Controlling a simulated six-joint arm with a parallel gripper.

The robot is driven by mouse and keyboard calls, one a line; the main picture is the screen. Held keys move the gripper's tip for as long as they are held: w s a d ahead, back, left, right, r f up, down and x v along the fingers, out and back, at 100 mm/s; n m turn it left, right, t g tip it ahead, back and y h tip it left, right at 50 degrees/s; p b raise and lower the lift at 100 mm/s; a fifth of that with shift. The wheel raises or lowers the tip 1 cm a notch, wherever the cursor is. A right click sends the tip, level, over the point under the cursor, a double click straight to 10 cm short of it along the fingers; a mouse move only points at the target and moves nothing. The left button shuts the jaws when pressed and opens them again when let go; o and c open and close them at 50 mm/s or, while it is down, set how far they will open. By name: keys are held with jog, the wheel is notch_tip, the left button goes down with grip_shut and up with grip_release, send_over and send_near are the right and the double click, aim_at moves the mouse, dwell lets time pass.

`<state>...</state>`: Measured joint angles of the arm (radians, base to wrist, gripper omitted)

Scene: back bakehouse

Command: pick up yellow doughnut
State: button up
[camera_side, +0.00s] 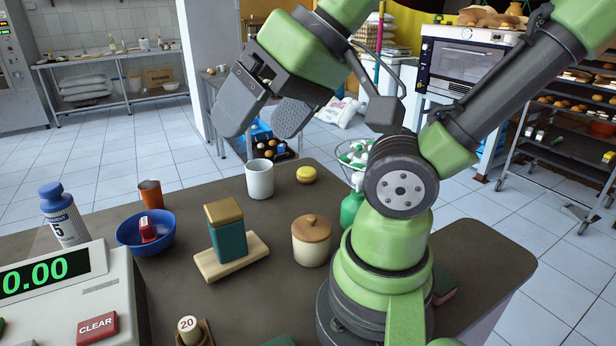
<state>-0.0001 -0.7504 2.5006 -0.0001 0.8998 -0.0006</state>
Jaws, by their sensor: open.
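The yellow doughnut (306,175) is a small round piece with a darker band around its middle. It sits on the dark table (285,298) near the far edge, to the right of a white mug (260,179). My gripper (262,118) is in the air, left of and higher in the picture than the doughnut. Its two dark jaws are apart with nothing between them. The doughnut is in plain view and apart from the jaws.
A lidded jar (311,241), a teal and gold block on a wooden board (208,266), a blue bowl (130,234), a copper cup (151,194) and a blue-capped bottle (64,217) stand on the table. A scale (120,285) fills the front left. A green bottle (351,209) stands beside my arm.

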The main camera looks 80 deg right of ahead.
jog(key=w+d+m+h, duration=0.2)
jog(key=w+d+m, duration=0.4)
jog(key=w+m, duration=0.3)
jog(key=m+g+h, duration=0.3)
jog(key=m+g, duration=0.1)
jog(key=m, duration=2.8)
send_over(307, 170)
jog(key=s+a, duration=0.2)
jog(key=f, duration=2.5)
jog(key=shift+w+d+f, duration=0.1)
jog(key=shift+w+d, duration=0.05)
jog(key=shift+d, duration=0.1)
jog(key=shift+x, duration=3)
jog(key=shift+w, duration=0.15)
